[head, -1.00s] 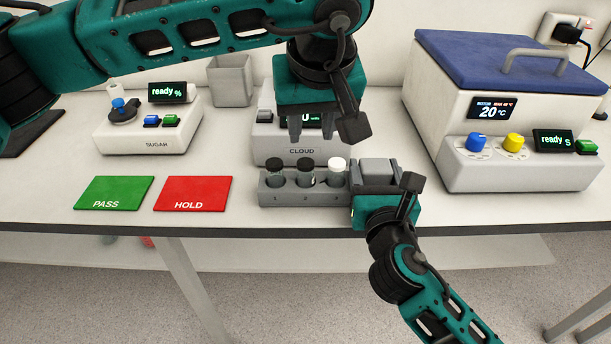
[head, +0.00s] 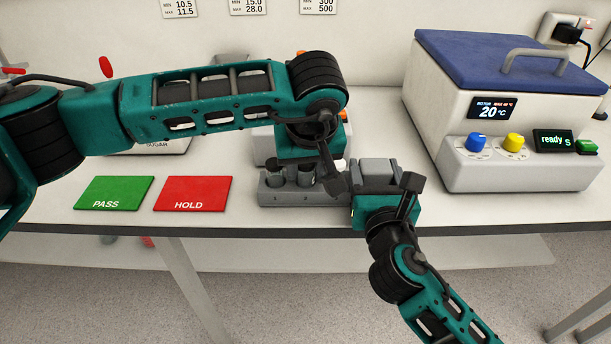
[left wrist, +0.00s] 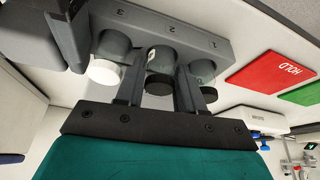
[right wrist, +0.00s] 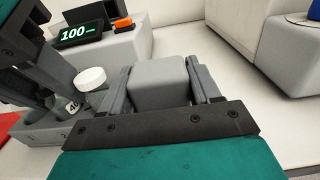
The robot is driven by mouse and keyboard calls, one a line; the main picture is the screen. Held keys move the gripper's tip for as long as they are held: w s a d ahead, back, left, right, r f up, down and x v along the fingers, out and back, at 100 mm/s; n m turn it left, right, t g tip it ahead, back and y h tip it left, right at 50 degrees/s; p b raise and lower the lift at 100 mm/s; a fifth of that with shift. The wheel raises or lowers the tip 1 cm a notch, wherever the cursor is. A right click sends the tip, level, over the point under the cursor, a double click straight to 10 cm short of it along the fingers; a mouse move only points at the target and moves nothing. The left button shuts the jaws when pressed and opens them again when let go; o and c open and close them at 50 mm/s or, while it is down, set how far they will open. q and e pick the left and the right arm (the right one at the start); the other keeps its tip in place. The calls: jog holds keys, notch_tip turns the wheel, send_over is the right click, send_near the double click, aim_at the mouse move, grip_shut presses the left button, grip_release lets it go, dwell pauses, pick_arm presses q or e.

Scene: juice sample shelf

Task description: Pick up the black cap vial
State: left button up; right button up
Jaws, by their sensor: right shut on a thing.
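The grey rack (head: 285,199) holds vials in slots marked 1, 2 and 3. In the left wrist view, slots 1 and 2 hold dark-capped vials, a slot-1 vial (left wrist: 205,93) and a middle vial (left wrist: 159,84); slot 3 holds a white-capped vial (left wrist: 105,72). My left gripper (left wrist: 162,95) is open and points down, with one finger on each side of the middle vial; contact is unclear. In the head view, my left arm hides most of the caps. My right gripper (right wrist: 160,88) is shut on a grey block (right wrist: 158,80) at the rack's right end.
A green PASS mat (head: 113,192) and a red HOLD mat (head: 193,192) lie left of the rack. A blue-lidded machine (head: 480,100) stands at the right. A display device (right wrist: 85,40) stands behind the rack. The table front has free room.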

pick_arm(q)
jog(key=c, duration=0.7)
notch_tip(320, 180, up, 10)
jog(key=shift+r, duration=0.1)
pick_arm(e)
jog(key=o, duration=1.4)
jog(key=shift+c, duration=0.2)
